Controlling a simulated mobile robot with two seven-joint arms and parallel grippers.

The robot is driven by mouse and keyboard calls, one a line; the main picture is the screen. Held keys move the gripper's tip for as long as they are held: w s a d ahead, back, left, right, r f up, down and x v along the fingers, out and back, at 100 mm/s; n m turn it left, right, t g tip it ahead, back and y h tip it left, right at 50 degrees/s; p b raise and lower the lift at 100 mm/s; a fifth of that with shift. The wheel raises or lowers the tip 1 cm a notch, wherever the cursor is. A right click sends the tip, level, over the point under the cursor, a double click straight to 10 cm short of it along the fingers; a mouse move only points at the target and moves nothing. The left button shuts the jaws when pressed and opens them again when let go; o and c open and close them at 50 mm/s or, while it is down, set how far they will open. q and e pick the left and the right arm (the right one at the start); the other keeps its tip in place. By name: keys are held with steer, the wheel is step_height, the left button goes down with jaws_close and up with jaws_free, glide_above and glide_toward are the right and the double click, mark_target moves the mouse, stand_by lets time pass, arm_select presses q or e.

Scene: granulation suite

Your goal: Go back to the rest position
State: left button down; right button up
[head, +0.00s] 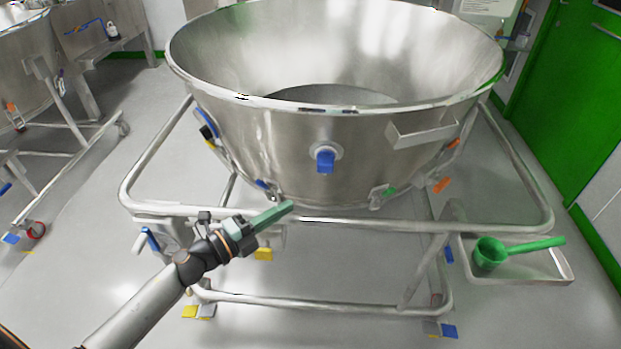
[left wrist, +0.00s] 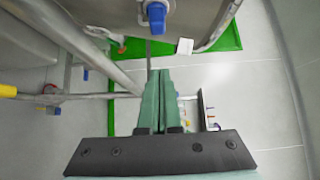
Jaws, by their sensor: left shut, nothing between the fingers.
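My left gripper (head: 272,214) is in front of the large steel bowl (head: 260,150), near the front rail of its wheeled frame (head: 350,226). Its green fingers are shut with nothing between them. In the left wrist view the closed fingers of my left gripper (left wrist: 160,78) point toward the bowl's underside and the frame. My right gripper is in neither view.
A green scoop (head: 490,254) lies in a steel side tray (head: 555,278) at the right of the frame. A blue-handled valve (head: 325,160) sticks out of the bowl's front. Another steel vessel (head: 22,75) stands at the left. A green door (head: 570,90) is at the right. Grey floor is open in front.

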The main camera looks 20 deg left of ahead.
arm_select(q)
steer(key=s+d+f+n+g+y, duration=0.3)
steer(key=s+d+f+n, duration=0.2)
steer(key=s+f+n, duration=0.5)
steer(key=s+d+f+n+g+y, duration=0.3)
steer(key=s+d+f+n+g, duration=0.15)
steer(key=s+f+n, duration=0.55)
steer(key=a+r+n+t+p, duration=0.1)
steer(key=a+r+n+p, duration=0.1)
steer(key=r+p, duration=1.1)
steer(key=shift+a+y+p, duration=0.3)
steer(key=shift+a+p, duration=0.2)
steer(key=shift+p, duration=0.25)
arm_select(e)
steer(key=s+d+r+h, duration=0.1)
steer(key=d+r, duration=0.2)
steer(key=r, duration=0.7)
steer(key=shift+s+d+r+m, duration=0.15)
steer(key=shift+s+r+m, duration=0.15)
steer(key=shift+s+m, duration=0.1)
